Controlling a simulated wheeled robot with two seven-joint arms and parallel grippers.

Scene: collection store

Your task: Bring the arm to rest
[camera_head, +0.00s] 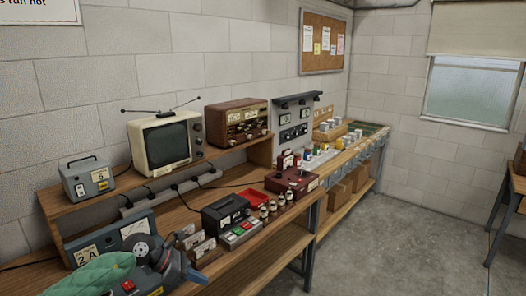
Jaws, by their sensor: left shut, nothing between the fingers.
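My left gripper (165,252) shows small at the lower left, over the front of the wooden workbench (262,268). Its dark fingers are together, with nothing between them. It overlaps a cluster of grey-blue parts with a red button, so its exact outline is hard to make out. I cannot tell whether it touches anything there. My right gripper is not in view.
Close by are a grey meter box (110,240), a black box (225,214) and a maroon box (291,182). A television (166,142) and radio (237,122) stand on the shelf.

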